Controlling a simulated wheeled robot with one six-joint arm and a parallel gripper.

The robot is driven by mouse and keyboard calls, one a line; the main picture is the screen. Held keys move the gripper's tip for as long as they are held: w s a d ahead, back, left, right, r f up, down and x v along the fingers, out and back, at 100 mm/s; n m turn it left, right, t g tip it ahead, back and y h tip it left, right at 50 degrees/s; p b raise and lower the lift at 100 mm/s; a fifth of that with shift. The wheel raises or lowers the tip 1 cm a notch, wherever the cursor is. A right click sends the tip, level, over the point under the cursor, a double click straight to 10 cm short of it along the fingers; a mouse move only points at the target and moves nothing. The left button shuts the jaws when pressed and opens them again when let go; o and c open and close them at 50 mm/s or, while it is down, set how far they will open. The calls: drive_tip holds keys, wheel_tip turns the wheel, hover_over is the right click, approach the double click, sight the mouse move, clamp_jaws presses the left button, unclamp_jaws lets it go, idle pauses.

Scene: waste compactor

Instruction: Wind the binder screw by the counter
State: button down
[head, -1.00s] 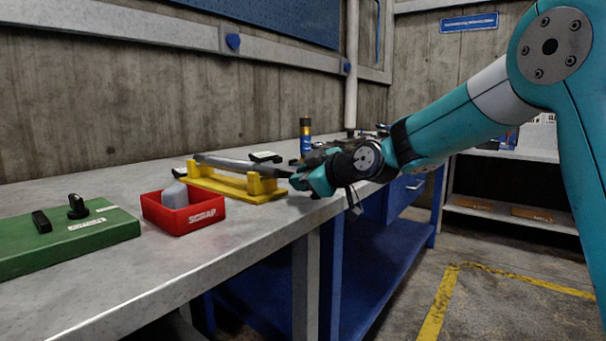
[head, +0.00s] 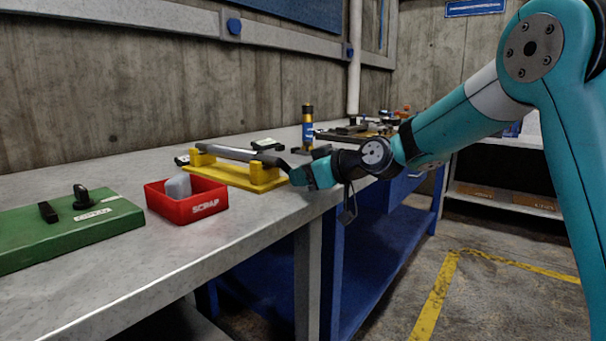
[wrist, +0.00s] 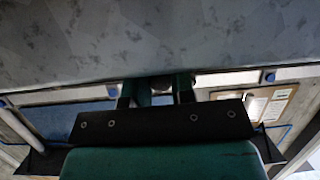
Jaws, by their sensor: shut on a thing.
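The binder is a yellow stand (head: 230,177) on the bench, with a grey screw rod (head: 240,154) lying across its two uprights. My gripper (head: 295,176) is at the right end of the stand, low over the bench's front edge. It is shut on a small part at the rod's right end, mostly hidden by the fingers in the head view. In the wrist view my gripper (wrist: 158,88) shows two fingers with a rounded grey piece between them. A small dark box with a pale face (head: 268,144), possibly the counter, stands behind the rod; its reading is too small to read.
A red scrap bin (head: 187,208) holding a grey lump stands left of the stand. A green board (head: 70,228) with black fittings lies further left. A blue-and-gold cylinder (head: 307,128) and dark tools stand behind my gripper. The bench front (head: 170,275) is bare.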

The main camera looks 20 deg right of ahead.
drive_tip(key=shift+f, duration=0.15)
drive_tip(key=c, duration=1)
unclamp_jaws()
drive_tip(key=shift+s+d, duration=0.1)
drive_tip(key=p+v, duration=0.1)
drive_tip(key=v, duration=1.6)
drive_tip(key=shift+s, duration=0.15)
